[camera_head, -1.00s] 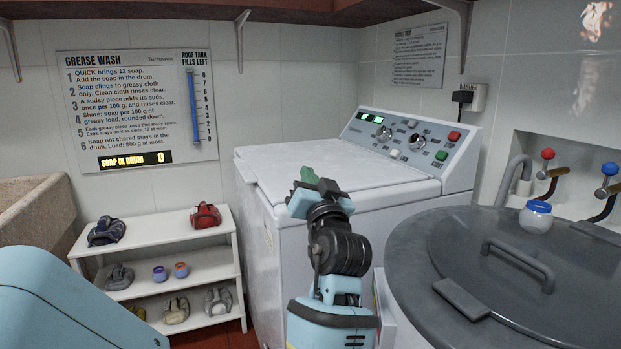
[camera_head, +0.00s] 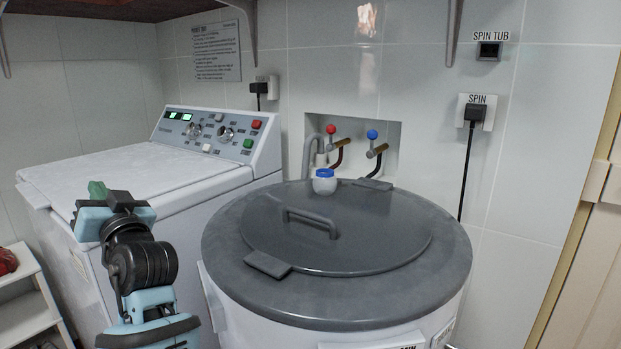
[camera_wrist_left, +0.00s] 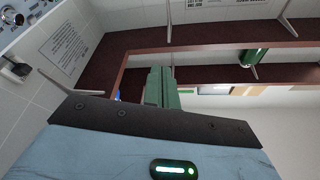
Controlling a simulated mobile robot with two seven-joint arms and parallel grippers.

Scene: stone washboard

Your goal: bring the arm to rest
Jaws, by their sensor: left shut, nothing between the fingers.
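My left arm comes in at the lower left of the head view. Its left gripper (camera_head: 97,189) has green fingertips and is raised in front of the white washing machine (camera_head: 120,172). In the left wrist view the green fingers (camera_wrist_left: 161,86) are together with nothing between them. They point up toward a dark red shelf (camera_wrist_left: 210,32) and the opening beside it. My right gripper is not in view.
A round spin tub with a grey lid (camera_head: 350,245) stands right of my arm. A white jar with a blue lid (camera_head: 324,182) sits at its back edge. Red and blue taps (camera_head: 371,134) are in a wall recess. A white shelf unit (camera_head: 30,312) is cut off at left.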

